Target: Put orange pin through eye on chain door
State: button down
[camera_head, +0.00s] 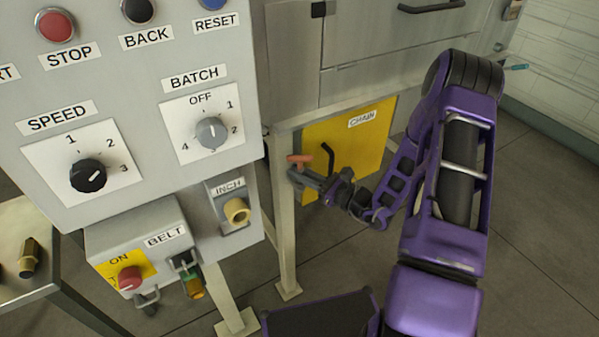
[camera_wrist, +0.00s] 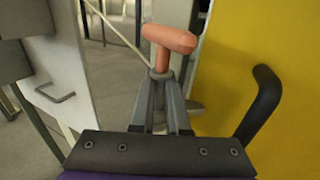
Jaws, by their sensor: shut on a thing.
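The orange pin (camera_head: 299,160) has a T-shaped head and stands up from between the fingertips of my gripper (camera_head: 301,176), at the left edge of the yellow chain door (camera_head: 345,148). In the wrist view, the pin (camera_wrist: 168,38) tilts slightly, and both fingers (camera_wrist: 162,82) are closed around its stem. The chain door (camera_wrist: 235,60) is on the right there, with a black bent handle (camera_wrist: 262,100). The eye is not clearly visible; grey metal shows behind the fingers. The pin's lower end is hidden by the gripper.
A grey frame leg (camera_head: 284,220) stands just left of my gripper. The control box (camera_head: 130,235) labelled BELT and the INCH knob (camera_head: 236,211) are further left. Steel drawers (camera_head: 390,45) are above the door. Open floor (camera_head: 540,190) lies to the right.

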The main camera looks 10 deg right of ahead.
jog(key=shift+f+b, duration=0.8)
jog(key=shift+f, duration=0.3)
jog(key=c, duration=0.8)
grip_release()
jog(key=shift+f, duration=0.1)
jog(key=shift+c, duration=0.2)
jog(key=shift+s, duration=0.1)
jog(key=v, duration=1.7)
jog(key=shift+d+p, duration=0.2)
jog(key=shift+p, duration=0.15)
